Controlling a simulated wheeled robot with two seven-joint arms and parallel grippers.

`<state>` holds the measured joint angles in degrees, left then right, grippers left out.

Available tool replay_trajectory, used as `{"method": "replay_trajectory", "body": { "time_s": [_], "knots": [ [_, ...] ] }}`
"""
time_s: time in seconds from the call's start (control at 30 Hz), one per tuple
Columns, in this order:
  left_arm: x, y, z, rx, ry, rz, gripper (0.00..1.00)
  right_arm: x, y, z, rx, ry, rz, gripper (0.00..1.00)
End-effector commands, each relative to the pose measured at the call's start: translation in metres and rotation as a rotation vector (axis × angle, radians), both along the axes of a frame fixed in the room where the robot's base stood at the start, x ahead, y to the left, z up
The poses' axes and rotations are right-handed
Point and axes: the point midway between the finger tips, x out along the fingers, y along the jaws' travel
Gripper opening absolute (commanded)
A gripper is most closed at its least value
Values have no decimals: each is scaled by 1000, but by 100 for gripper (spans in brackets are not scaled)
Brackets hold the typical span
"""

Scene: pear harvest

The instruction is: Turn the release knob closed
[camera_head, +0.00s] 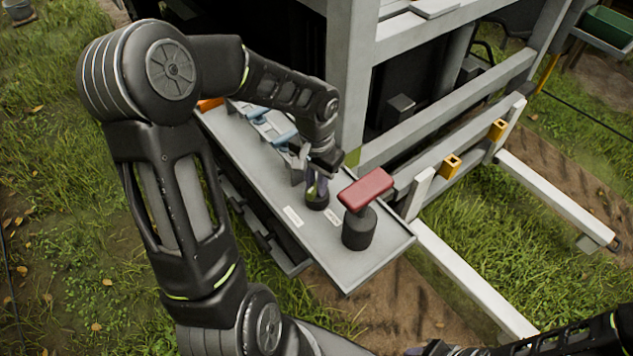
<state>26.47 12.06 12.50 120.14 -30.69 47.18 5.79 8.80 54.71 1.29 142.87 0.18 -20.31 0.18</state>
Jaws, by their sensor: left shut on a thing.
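My left gripper (316,186) points down at the grey panel (375,257) and is shut on a small dark round knob (317,201) that stands on it. I take this to be the release knob. The fingers and wrist cover most of its upper part, so its turned angle cannot be read. To the right of the gripper, apart from it, a red bar handle (367,188) sits on a thick black post (359,230). Part of my right arm shows at the bottom right edge, but its gripper does not show.
Light blue levers (270,128) stand on the panel behind my left forearm. White labels (293,216) lie flat near the knob. A grey upright frame post (349,75) rises close behind. White rails with yellow brackets (450,166) run to the right. Grass lies around.

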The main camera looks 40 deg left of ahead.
Motion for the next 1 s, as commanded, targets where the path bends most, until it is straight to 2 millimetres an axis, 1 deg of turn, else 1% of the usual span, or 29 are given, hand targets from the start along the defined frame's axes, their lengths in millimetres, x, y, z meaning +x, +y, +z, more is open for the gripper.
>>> {"method": "replay_trajectory", "body": {
  "time_s": [0.2, 0.4, 0.6, 0.93, 0.97, 1.0],
  "knots": [
    [1, 0, 1, 0, -2, -156, 0, 0, 0, 2, -1, 1, 0, 36],
    [1, 1, 0, 0, -1, -252, 0, 0, 0, 2, -1, 1, -1, 36],
    [1, 1, 0, 0, -1, -292, 0, -1, 0, 3, -1, 1, -1, 36],
    [1, 1, 0, 0, -1, -297, 0, -1, 0, 3, -1, 1, -1, 36],
    [1, 1, 0, 0, -1, -297, 19, -1, 0, 3, -1, 1, -1, 36],
    [1, 1, 0, 1, -1, -297, 22, -1, 0, 3, -1, 1, -1, 36]
  ]
}}
